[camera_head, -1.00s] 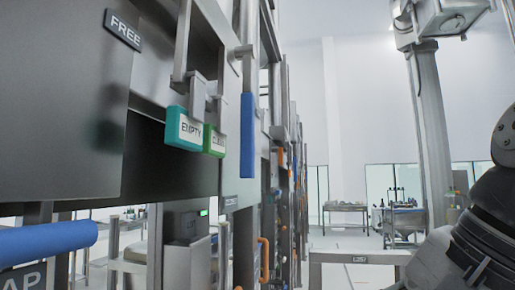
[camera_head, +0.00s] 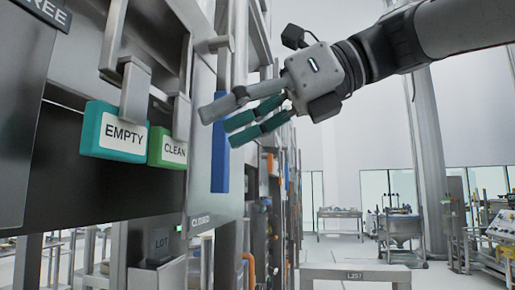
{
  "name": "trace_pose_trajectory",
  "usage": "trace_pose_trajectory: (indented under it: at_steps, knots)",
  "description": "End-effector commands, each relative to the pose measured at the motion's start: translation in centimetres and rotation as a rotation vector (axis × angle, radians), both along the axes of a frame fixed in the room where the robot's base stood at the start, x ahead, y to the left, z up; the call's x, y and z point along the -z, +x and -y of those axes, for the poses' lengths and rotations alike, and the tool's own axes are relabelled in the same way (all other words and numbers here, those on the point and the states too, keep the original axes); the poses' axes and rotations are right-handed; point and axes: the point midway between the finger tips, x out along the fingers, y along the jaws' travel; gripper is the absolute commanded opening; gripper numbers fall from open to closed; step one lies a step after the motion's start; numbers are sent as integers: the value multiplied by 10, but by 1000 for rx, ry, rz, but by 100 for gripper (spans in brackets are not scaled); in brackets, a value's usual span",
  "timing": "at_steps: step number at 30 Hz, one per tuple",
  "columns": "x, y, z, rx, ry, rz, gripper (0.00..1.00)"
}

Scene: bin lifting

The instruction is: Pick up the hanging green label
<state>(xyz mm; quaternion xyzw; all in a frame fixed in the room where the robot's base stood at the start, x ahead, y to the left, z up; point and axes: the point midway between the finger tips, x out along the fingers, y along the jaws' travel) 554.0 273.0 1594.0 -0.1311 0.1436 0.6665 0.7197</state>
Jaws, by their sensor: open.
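The green label (camera_head: 167,149) reads CLEAN and hangs from a metal hook on the front of the steel cabinet. A teal label (camera_head: 115,133) reading EMPTY hangs just to its left, nearer the camera. My gripper (camera_head: 220,122) reaches in from the upper right with its fingers pointing left. One grey finger and two teal fingers are spread apart with nothing between them. The fingertips are to the right of the green label and a little higher in the picture, apart from it. The fingers partly cover the blue vertical handle.
The steel cabinet (camera_head: 90,205) fills the left side. A blue vertical handle (camera_head: 220,162) stands to the right of the labels. An orange handle (camera_head: 249,270) is lower down. A metal rail marked L257 (camera_head: 355,273) is at the bottom, with open room beyond it.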

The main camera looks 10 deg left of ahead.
Motion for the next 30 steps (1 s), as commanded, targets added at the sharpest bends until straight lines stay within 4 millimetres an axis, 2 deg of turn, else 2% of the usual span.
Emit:
trace_pose_trajectory:
  at_steps: [3, 11, 21, 30]
  knots:
    - [9, 1, -18, -2, -2, -1, 63]
    - [16, 3, -35, 1, -1, 1, 63]
    - [37, 4, -73, 1, -2, 1, 63]
    - [38, 4, -78, 1, -2, 2, 63]
